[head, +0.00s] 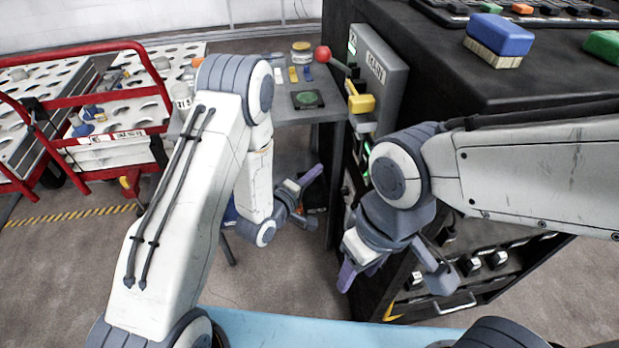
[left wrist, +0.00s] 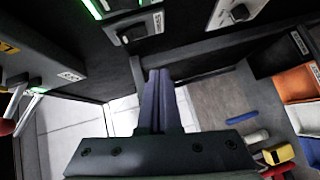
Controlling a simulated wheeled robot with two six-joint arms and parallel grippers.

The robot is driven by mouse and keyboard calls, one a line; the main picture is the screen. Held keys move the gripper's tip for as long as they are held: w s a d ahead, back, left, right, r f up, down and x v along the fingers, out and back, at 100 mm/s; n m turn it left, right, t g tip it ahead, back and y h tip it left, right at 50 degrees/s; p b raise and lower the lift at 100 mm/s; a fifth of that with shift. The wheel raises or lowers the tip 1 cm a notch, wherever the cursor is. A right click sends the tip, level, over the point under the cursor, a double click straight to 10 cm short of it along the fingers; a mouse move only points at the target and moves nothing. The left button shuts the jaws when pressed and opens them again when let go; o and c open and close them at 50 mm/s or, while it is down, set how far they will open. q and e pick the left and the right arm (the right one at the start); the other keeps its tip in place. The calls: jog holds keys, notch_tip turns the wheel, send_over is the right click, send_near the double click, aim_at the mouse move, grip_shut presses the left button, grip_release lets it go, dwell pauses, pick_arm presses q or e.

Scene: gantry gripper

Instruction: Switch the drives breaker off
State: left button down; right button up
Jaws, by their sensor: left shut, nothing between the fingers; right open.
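The dark cabinet (head: 480,65) fills the right of the head view. Its front has several switches with pale labels; one black knob (left wrist: 125,38) and another (left wrist: 240,12) show at the top of the left wrist view. I cannot read which label is the drives breaker. My left gripper (head: 316,170) is shut and empty in front of the cabinet's side face; its closed purple fingers (left wrist: 158,82) point towards the panel in the left wrist view, apart from the knobs. My right gripper (head: 394,282) is open and empty, by the cabinet's lower front, hiding part of it.
A grey box (head: 391,68) with a red-ball lever (head: 322,54) and a yellow handle (head: 362,103) juts from the cabinet. A grey table (head: 322,113) stands behind my left arm. A red-framed cart (head: 75,172) is at left.

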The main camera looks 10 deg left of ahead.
pick_arm(q)
jog(key=shift+v, duration=1)
jog(key=shift+f, duration=0.15)
